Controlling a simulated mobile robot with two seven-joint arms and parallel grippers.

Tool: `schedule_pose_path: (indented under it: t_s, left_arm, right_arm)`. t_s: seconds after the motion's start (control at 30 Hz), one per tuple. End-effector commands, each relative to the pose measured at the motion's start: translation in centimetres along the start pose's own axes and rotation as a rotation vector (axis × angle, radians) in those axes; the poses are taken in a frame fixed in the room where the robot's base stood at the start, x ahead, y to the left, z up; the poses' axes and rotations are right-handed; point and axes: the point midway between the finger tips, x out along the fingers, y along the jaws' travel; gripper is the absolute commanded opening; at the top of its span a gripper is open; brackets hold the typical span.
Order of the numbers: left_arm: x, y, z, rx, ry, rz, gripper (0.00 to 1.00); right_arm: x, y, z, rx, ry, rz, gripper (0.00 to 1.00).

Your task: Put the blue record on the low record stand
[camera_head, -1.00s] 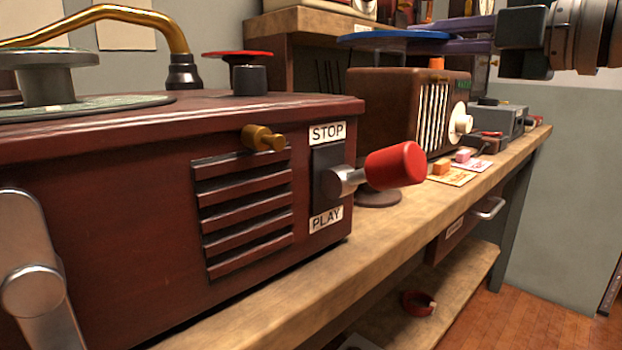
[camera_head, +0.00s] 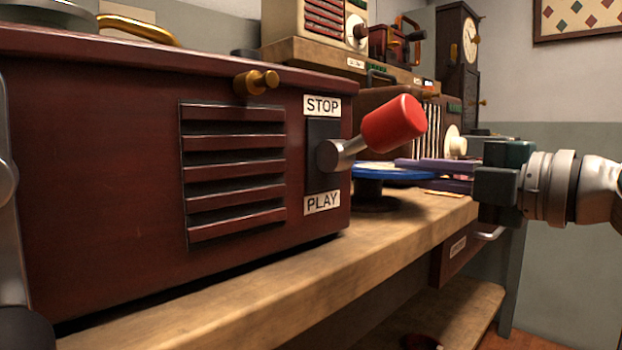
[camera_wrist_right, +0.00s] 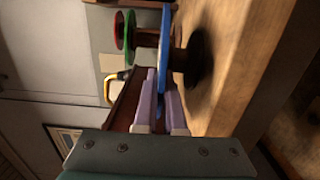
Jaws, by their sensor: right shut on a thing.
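The blue record (camera_head: 398,174) lies flat in the purple fingers of my right gripper (camera_head: 418,173), which is shut on its right edge. The dark low record stand (camera_head: 372,196) is on the bench directly below the record, which hides its top. In the right wrist view, the blue record (camera_wrist_right: 165,50) shows edge-on at the fingertips (camera_wrist_right: 162,84), close beside the dark stand (camera_wrist_right: 202,58). I cannot tell whether they touch. My left gripper is not in view.
The large red-brown player (camera_head: 90,150) fills the left, its red-knobbed lever (camera_head: 393,122) sticking out before the record. A brown radio (camera_head: 390,105) stands behind. A red record (camera_wrist_right: 130,30) and a green one (camera_wrist_right: 119,30) show in the wrist view. The bench front (camera_head: 300,270) is clear.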

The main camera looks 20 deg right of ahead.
Motion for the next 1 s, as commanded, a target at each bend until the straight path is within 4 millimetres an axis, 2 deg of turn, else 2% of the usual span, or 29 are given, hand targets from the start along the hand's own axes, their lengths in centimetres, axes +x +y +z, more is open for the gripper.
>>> schedule_pose_path:
  t_s: [0.2,0.23,0.47,0.77,0.87,1.0]
  left_arm:
    - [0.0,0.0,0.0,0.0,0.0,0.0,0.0]
    - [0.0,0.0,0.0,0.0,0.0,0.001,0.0]
    - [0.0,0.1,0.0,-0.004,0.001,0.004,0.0]
    - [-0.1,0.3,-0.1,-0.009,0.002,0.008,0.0]
    - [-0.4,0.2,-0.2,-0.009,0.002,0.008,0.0]
    - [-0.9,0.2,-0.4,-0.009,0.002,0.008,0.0]
  right_arm:
    - [0.0,-0.2,0.0,-0.001,0.0,0.0,0.0]
    - [0.0,-0.2,0.0,-0.001,0.0,-0.001,0.1]
    - [0.0,-0.1,0.0,-0.001,0.0,0.0,0.36]
    - [0.0,0.2,0.0,-0.001,0.0,0.001,0.37]
    - [-0.9,0.2,0.0,0.0,-0.001,-0.001,0.37]
    - [-3.4,0.2,0.0,0.0,-0.002,-0.004,0.37]
